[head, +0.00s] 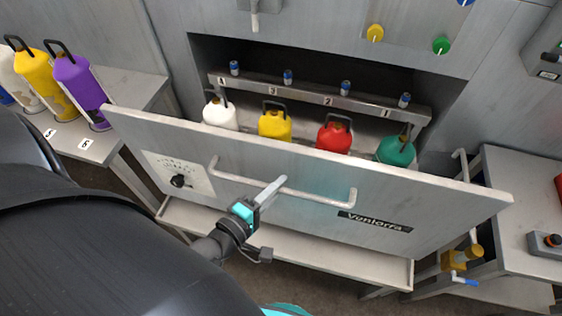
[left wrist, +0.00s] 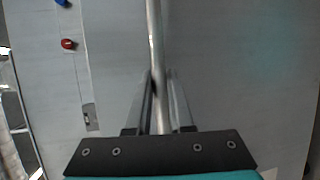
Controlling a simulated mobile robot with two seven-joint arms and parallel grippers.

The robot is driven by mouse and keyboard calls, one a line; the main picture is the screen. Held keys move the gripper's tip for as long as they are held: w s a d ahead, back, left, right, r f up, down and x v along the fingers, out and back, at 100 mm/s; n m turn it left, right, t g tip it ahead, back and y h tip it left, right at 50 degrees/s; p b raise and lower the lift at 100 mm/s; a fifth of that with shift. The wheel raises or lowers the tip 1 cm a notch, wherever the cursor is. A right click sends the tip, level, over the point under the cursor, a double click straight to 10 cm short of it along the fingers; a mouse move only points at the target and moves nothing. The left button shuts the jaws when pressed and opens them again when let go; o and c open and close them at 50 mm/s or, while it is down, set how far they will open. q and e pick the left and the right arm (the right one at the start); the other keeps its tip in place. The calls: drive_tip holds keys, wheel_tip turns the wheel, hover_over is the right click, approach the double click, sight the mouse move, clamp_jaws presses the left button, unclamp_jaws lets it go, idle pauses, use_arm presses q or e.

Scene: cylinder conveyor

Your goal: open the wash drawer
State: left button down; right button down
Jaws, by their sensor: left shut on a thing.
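In the left wrist view the handle bar (left wrist: 154,50) passes between the gripper's two fingers (left wrist: 160,100). My right gripper is not in view.
White (head: 220,114), yellow (head: 275,125), red (head: 334,138) and green (head: 396,152) cylinders stand behind the panel, below a numbered rail (head: 310,96). A left table (head: 140,90) holds more cylinders. A right table (head: 520,180) stands beside the machine.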

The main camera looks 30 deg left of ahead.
use_arm(q)
drive_tip(key=shift+s+d, duration=0.3)
drive_tip(key=shift+s, duration=0.65)
drive_tip(key=shift+s+d, duration=0.25)
drive_tip(key=shift+s, duration=0.65)
drive_tip(key=c, duration=0.8)
unclamp_jaws()
drive_tip(key=v, duration=1.5)
